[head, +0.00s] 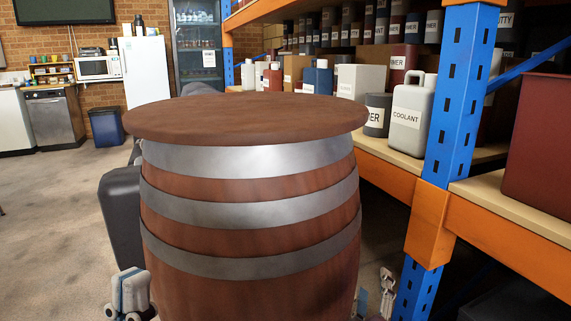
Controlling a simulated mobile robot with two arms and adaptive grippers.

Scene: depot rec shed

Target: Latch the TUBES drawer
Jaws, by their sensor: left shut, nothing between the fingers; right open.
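No drawer and no TUBES label show in the head view. A large wooden barrel (250,183) with metal bands and a flat round top fills the middle and hides what is behind it. My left gripper (129,280) is low at the barrel's left side, shut and empty. My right gripper (386,280) is low at the barrel's right side, near the blue rack post, and open. Only small parts of both grippers show at the bottom of the view. I cannot tell whether either touches the barrel.
A rack with a blue post (449,110) and orange beams (510,235) stands close on the right. It holds a coolant jug (409,122) and several containers. A dark object (121,215) is left of the barrel. Open floor (50,215) lies further left.

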